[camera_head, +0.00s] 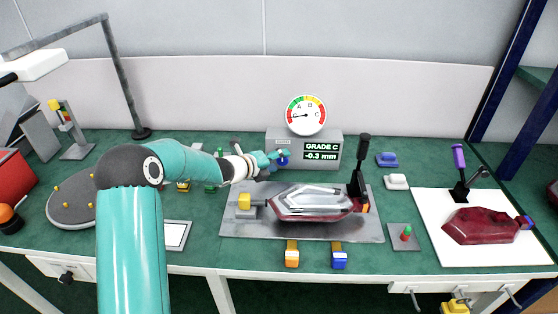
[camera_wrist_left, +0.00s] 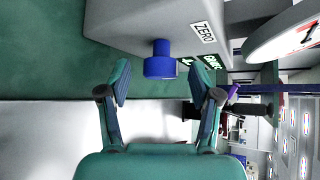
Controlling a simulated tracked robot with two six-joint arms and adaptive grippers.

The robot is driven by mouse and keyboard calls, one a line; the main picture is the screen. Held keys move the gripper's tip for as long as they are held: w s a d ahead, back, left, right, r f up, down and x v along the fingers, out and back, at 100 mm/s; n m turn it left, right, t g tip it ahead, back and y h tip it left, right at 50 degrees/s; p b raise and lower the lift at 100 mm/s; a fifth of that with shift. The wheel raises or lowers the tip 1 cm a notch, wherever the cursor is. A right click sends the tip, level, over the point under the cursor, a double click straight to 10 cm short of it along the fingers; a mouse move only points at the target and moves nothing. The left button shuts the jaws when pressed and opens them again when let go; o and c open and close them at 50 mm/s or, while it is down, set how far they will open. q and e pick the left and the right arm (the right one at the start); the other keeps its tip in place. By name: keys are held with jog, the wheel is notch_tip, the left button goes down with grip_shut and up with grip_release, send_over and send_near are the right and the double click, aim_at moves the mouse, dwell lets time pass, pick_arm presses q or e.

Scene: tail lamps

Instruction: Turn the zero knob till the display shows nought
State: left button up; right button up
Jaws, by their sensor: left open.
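The blue zero knob (camera_wrist_left: 160,62) sticks out of the grey gauge box (camera_wrist_left: 145,22), beside a label reading ZERO (camera_wrist_left: 204,33) in the left wrist view. In the head view the knob (camera_head: 284,159) is at the left of the box front. The display (camera_head: 321,151) reads GRADE C and -0.3 mm. My left gripper (camera_wrist_left: 158,76) is open, with its fingers on either side of the knob's line and the knob just ahead of the tips. I cannot tell whether they touch. It also shows in the head view (camera_head: 272,160). My right gripper is not in view.
A round dial (camera_head: 305,115) stands on the box. In front, a clear and red lamp (camera_head: 310,201) sits on a grey plate (camera_head: 250,226) with a black lever clamp (camera_head: 361,170). A white mat (camera_head: 430,222) with a red lamp (camera_head: 481,226) lies right.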

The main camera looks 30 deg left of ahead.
pick_arm(q)
jog(key=shift+w+d+f, duration=0.1)
jog(key=shift+w+f, duration=0.1)
jog(key=shift+w, duration=0.35)
jog(key=c, duration=1.1)
jog(key=shift+c, duration=0.2)
